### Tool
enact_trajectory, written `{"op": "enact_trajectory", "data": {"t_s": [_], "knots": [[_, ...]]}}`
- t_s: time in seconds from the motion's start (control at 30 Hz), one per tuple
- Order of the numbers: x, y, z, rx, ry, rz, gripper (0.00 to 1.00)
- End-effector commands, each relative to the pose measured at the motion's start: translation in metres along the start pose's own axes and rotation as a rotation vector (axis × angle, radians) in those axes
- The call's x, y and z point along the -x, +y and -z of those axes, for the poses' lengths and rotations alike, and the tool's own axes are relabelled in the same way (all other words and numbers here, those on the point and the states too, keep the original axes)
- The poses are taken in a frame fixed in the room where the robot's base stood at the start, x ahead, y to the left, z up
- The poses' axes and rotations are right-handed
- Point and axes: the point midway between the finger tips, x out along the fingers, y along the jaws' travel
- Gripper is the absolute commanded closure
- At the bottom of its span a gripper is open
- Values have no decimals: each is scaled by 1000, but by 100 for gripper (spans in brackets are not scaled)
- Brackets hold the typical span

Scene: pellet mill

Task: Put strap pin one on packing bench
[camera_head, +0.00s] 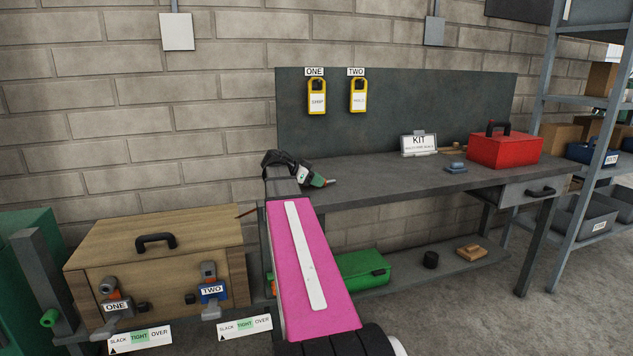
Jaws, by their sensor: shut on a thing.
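My gripper (317,181) is in the middle of the view, at the left end of the packing bench (375,180), over or close to its grey top. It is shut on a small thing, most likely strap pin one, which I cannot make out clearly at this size. Whether that thing touches the bench top is unclear. On the front of the wooden crate (120,240) at the left are two strap fittings, one labelled ONE (115,307) and one labelled TWO (212,290).
A KIT sign (419,145), a small blue object (455,168) and a red toolbox (505,150) stand on the bench toward the right. The bench top's middle is clear. My pink arm link hides part of the lower shelf.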

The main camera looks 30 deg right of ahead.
Motion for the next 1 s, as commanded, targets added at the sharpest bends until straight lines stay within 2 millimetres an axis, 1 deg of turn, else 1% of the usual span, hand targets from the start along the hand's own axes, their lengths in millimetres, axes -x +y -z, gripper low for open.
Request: {"op": "enact_trajectory", "data": {"t_s": [0.33,0.37,0.4,0.43,0.77,0.87,0.97,1.0], "knots": [[-1,0,-3,-1,1,1,93],[-1,0,-3,-1,0,1,61],[-1,0,-3,-1,0,1,48],[-1,0,-3,-1,0,1,45],[1,0,-1,-1,0,1,45],[10,-1,-2,0,0,3,45],[26,0,-2,0,0,3,45],[34,-1,-2,0,0,4,45]]}}
